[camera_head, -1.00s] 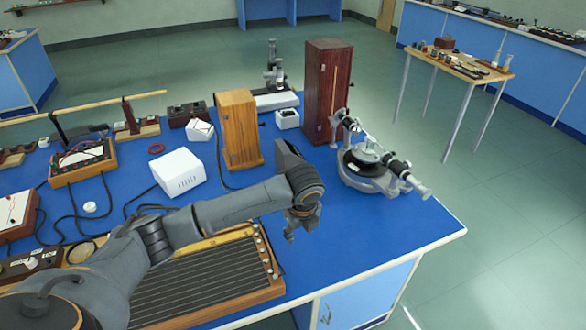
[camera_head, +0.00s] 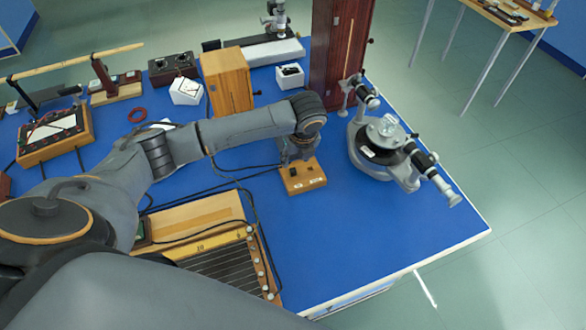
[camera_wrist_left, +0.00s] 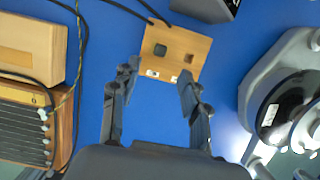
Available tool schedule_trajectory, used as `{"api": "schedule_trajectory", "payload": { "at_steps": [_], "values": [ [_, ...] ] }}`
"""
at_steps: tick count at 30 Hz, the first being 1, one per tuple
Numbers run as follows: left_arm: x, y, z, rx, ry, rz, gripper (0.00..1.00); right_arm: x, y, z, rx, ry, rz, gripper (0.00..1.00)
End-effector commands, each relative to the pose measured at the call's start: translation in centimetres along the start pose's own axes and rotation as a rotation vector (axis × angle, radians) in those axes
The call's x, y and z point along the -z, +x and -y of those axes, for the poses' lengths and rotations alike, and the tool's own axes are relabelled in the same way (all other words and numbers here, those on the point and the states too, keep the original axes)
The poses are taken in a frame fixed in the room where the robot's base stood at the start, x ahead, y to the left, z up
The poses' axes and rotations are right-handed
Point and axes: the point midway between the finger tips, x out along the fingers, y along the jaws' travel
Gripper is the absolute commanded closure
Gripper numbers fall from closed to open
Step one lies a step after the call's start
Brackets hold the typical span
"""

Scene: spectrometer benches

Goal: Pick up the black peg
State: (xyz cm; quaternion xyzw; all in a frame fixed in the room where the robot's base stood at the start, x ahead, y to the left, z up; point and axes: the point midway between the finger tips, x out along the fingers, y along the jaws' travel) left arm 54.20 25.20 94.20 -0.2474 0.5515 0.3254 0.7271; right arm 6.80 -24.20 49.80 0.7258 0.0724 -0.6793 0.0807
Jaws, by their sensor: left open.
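A small wooden block (camera_head: 303,180) lies on the blue bench; it also shows in the left wrist view (camera_wrist_left: 177,72). The black peg (camera_wrist_left: 160,49) seems to be the dark square piece in the block's left part in that view, beside a square hole (camera_wrist_left: 188,58). In the head view the peg is too small to tell clearly. My left gripper (camera_head: 298,156) is over the block's far edge in the head view. In the left wrist view the gripper (camera_wrist_left: 160,73) is open and empty, its fingers pointing toward the block's near edge, apart from the peg. My right gripper is not in view.
A grey spectrometer (camera_head: 385,150) stands right of the block. A tall dark red cabinet (camera_head: 338,50) and a wooden box (camera_head: 226,82) stand behind. A slide-wire board (camera_head: 218,262) and cables (camera_head: 215,184) lie left. The bench is clear in front of the block.

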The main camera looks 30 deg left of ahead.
Motion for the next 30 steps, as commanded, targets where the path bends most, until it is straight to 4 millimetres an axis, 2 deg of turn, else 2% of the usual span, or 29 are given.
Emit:
{"api": "schedule_trajectory", "payload": {
  "at_steps": [3,8,12,19,28,30],
  "values": [
    [0.1,1.8,0.0,-0.002,-0.001,-0.001,0.55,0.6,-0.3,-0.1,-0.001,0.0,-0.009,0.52],
    [0.0,2.9,0.0,0.0,-0.001,0.0,0.55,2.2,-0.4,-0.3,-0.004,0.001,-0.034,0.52],
    [0.1,4.2,-0.1,-0.004,0.0,-0.001,0.55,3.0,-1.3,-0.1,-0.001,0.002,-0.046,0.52],
    [0.3,7.5,-0.1,-0.001,0.0,0.0,0.55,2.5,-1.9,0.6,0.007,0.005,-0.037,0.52],
    [0.2,8.1,-0.1,0.0,0.0,0.001,0.55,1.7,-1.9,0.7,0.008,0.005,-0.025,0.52],
    [0.2,8.0,-0.1,0.0,0.0,0.001,0.69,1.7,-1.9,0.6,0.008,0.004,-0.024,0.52]
  ]
}}
